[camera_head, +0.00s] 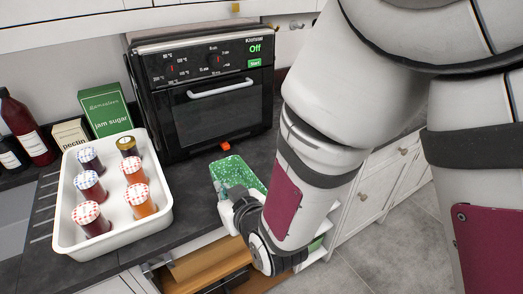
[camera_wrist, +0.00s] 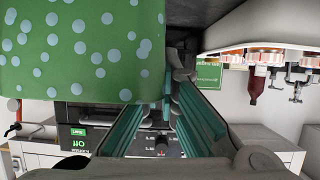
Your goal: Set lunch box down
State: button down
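The lunch box is green with pale spots. In the head view the lunch box (camera_head: 238,172) is at the front edge of the dark counter, below the oven; I cannot tell whether its underside touches the counter. My gripper (camera_head: 240,208) is right at its near side, partly hidden by my arm. In the wrist view the spotted lunch box (camera_wrist: 80,45) fills the upper left, beside the fingers. My gripper's teal fingers (camera_wrist: 175,115) stand apart, with the oven panel showing between them. Nothing clearly sits between the pads; the fingertips are partly hidden by the box.
A black oven (camera_head: 205,90) stands behind the lunch box, with a small orange-red item (camera_head: 225,146) before it. A white tray (camera_head: 160,215) of several jars is to the left. A green jam sugar box (camera_head: 105,110) and bottles stand behind. An open drawer (camera_head: 205,265) lies below.

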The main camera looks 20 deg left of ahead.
aim_at(237, 168)
jog(key=w+a, duration=0.1)
jog(key=w, duration=0.3)
jog(key=w+a+f, duration=0.1)
jog(key=w, duration=0.4)
jog(key=w+a, duration=0.2)
jog(key=w, duration=0.2)
jog(key=shift+w+a+f+p, duration=0.1)
jog(key=shift+w+f+p, duration=0.05)
jog(key=shift+w+p, duration=0.15)
jog(key=shift+w+f, duration=0.1)
jog(key=shift+w, duration=0.05)
jog(key=shift+f+p, duration=0.3)
jog(key=shift+f, duration=1.4)
jog(key=c, duration=2.3)
grip_release()
jog(key=shift+f, duration=0.2)
jog(key=o, duration=0.5)
jog(key=shift+r, duration=0.1)
